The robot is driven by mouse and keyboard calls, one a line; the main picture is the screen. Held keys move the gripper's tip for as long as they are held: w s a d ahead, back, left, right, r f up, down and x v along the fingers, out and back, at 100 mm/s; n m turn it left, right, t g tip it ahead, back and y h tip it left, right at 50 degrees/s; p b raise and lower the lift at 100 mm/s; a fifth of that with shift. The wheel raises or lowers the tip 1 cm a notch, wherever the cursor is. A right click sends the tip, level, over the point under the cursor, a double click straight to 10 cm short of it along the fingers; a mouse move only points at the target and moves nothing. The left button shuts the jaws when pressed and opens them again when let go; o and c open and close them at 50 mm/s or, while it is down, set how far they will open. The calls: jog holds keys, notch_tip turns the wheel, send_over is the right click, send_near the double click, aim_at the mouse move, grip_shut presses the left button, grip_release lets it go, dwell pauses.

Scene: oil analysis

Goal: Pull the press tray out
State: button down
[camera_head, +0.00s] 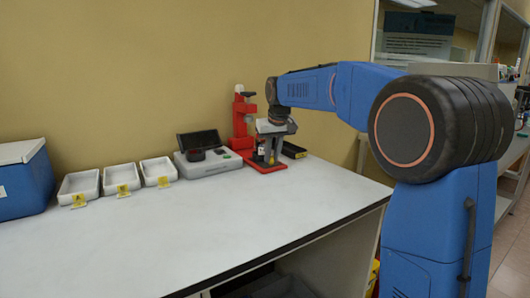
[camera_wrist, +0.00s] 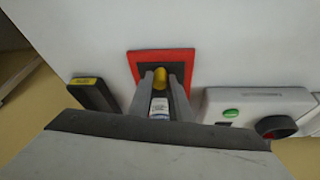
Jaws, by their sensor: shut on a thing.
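The red press (camera_head: 242,118) stands upright on the bench near the wall. At its foot is the press tray (camera_head: 253,163), a red-rimmed plate with a dark middle; it also shows in the wrist view (camera_wrist: 190,62). A yellow handle (camera_wrist: 160,76) is at the tray. My gripper (camera_head: 271,160) points down over the tray, its fingertips (camera_wrist: 161,82) shut on the yellow handle. A small vial with a white label (camera_wrist: 159,108) shows between the fingers, on the wall side of the handle. My gripper body hides the rest of the press in the wrist view.
A grey analyser (camera_head: 208,162) with a dark lid stands left of the press. A black box (camera_head: 293,150) lies close on its right. White trays (camera_head: 121,180) with yellow tags and a blue box (camera_head: 24,180) are further left. The bench front (camera_head: 240,210) is clear.

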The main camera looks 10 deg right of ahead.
jog(key=shift+s+d, duration=0.25)
jog(key=shift+s, duration=0.45)
jog(key=c, duration=1.6)
grip_release()
jog(key=shift+s, duration=0.1)
jog(key=shift+c, duration=0.2)
jog(key=shift+r, duration=0.1)
jog(key=v, duration=1.7)
jog(key=shift+r, duration=0.2)
